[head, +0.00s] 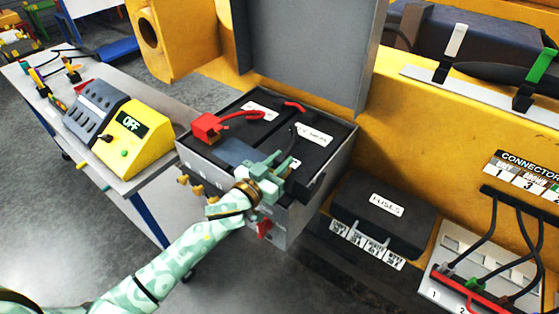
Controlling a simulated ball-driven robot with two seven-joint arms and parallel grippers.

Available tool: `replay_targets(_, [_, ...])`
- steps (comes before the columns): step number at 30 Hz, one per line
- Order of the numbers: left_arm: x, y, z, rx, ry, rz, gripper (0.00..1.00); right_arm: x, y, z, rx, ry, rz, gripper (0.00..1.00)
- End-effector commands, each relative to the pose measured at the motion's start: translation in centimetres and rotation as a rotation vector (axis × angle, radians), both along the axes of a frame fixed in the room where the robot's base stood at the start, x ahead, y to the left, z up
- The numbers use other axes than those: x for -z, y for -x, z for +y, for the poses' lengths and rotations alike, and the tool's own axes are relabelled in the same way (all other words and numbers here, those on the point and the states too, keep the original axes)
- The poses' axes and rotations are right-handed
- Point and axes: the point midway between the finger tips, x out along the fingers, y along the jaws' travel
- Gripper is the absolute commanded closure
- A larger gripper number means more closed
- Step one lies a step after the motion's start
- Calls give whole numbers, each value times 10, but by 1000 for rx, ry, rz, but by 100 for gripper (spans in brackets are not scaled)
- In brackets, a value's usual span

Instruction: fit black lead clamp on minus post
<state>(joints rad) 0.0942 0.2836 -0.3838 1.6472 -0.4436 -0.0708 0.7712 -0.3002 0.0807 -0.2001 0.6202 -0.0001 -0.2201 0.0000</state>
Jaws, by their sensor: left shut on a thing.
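An open grey battery box (345,150) holds dark batteries with white labels. My left gripper (277,170) is over the front right of the box, shut on the black lead clamp (298,187), which is mostly hidden by the fingers. A black lead (291,143) runs back from there across the battery top. The minus post is not clearly visible; the gripper covers that area, so I cannot tell whether the clamp touches it. A red clamp (207,127) with a red lead (241,115) sits at the box's left corner. My right gripper is not in view.
The box's raised grey lid (310,45) stands behind it. A black fuse box (385,213) is to the right, and a connector panel (470,255) with black cables is at far right. At left, a bench (150,172) carries a yellow switch unit (128,140) reading OFF.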

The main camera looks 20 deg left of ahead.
Motion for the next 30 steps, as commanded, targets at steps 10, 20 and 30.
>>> replay_targets(10, [9, 0, 0, 0, 1, -1, 100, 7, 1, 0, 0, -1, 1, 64])
replay_targets(20, [14, 0, 0, 1, 2, -2, 59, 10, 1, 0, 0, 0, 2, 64])
replay_targets(30, [15, 2, 1, 0, 1, 1, 53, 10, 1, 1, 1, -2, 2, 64])
